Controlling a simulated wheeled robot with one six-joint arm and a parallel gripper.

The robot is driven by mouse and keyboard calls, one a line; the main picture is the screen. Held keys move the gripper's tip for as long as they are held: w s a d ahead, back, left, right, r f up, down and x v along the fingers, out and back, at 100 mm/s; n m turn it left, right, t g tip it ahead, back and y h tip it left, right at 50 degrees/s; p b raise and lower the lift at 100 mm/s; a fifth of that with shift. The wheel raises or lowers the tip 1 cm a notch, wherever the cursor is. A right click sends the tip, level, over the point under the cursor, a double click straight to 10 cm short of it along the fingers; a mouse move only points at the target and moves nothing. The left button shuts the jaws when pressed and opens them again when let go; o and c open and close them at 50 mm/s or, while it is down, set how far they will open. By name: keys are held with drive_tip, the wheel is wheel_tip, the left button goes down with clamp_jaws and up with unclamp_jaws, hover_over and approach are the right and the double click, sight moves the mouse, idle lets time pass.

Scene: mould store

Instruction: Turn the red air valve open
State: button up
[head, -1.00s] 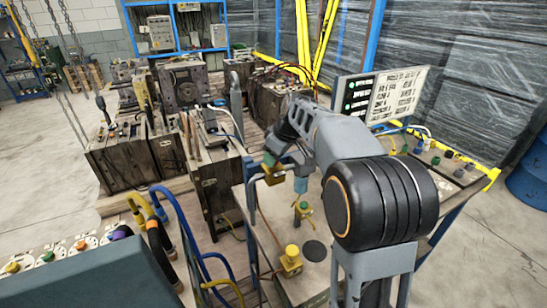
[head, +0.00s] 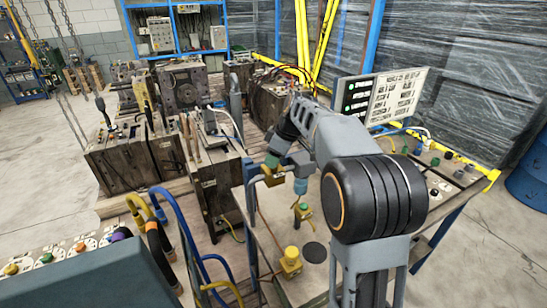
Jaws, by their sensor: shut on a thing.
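My gripper (head: 286,170) is at the far end of my arm, pointing down over the left part of the grey bench. It is shut on the valve at the brass-coloured fitting (head: 272,179) on the pipe near the bench's left edge. No red shows there; the handle of the red air valve is hidden by the gripper, so its angle cannot be told. A smaller yellow valve with a green top (head: 303,210) stands just in front of the gripper. A yellow valve with a round yellow knob (head: 291,258) stands nearer to me.
Wooden-sided moulds (head: 130,165) stand close at left of the bench. Blue and yellow hoses (head: 185,235) loop at front left. A panel with green lights (head: 385,97) rises behind the bench. Bare bench top shows around a dark disc (head: 315,252).

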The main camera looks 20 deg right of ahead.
drive_tip(key=o, duration=0.9)
drive_tip(key=v, duration=1.3)
drive_tip(key=shift+d+r, duration=0.25)
drive_tip(key=shift+r, duration=0.05)
wheel_tip(320, 180, down, 9)
drive_tip(key=s+m+h, duration=0.2)
drive_tip(key=s+m, duration=0.1)
drive_tip(key=m, duration=0.6)
drive_tip(key=s+a+f+m, duration=0.1)
drive_tip(key=s+f, duration=0.3)
drive_tip(key=s, duration=0.5)
drive_tip(key=s+a+f+m+t+h, duration=0.1)
drive_tip(key=s+a+f, duration=0.2)
drive_tip(key=s, duration=0.6)
wheel_tip(320, 180, down, 2)
drive_tip(key=shift+s+a+f+t+h, duration=0.25)
drive_tip(key=shift+s+a+t+h, duration=0.05)
drive_tip(key=shift+a, duration=0.05)
